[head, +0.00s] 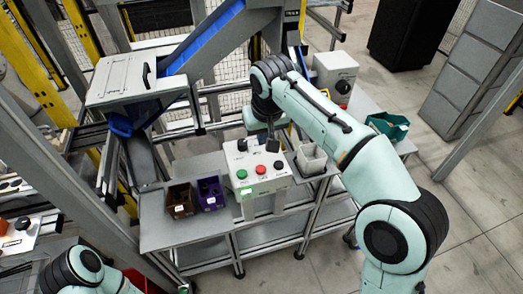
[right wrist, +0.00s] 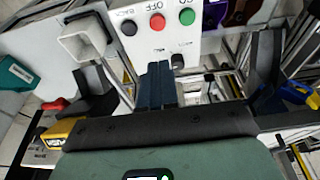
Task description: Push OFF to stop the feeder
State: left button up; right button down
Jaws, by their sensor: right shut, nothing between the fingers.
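A white control box (head: 258,184) stands on the grey bench, with a green, a red and a black button on its face. The red OFF button (head: 260,169) sits in the middle, and it also shows under its label in the right wrist view (right wrist: 158,22). The green button (head: 241,174) and black button (head: 277,164) flank it. My right gripper (right wrist: 158,64) is shut and empty. Its tips line up with the red button, apart from it in the picture; the depth gap is unclear. My left gripper is out of view; only part of that arm shows at lower left.
A brown bin (head: 181,200) and a purple bin (head: 210,193) stand left of the box. A pale open container (head: 311,160) stands to its right.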

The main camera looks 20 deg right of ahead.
aim_at(261, 170)
jog(key=x, duration=0.4)
jog(key=b+x, duration=0.1)
jog(key=x, duration=0.3)
jog(key=s+b+x, duration=0.1)
jog(key=x, duration=0.3)
jog(key=shift+w+f, duration=0.1)
jog(key=shift+f, duration=0.2)
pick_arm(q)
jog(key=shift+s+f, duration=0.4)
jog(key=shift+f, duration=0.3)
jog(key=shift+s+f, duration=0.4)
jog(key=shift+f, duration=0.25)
pick_arm(e)
jog(key=shift+f, duration=0.45)
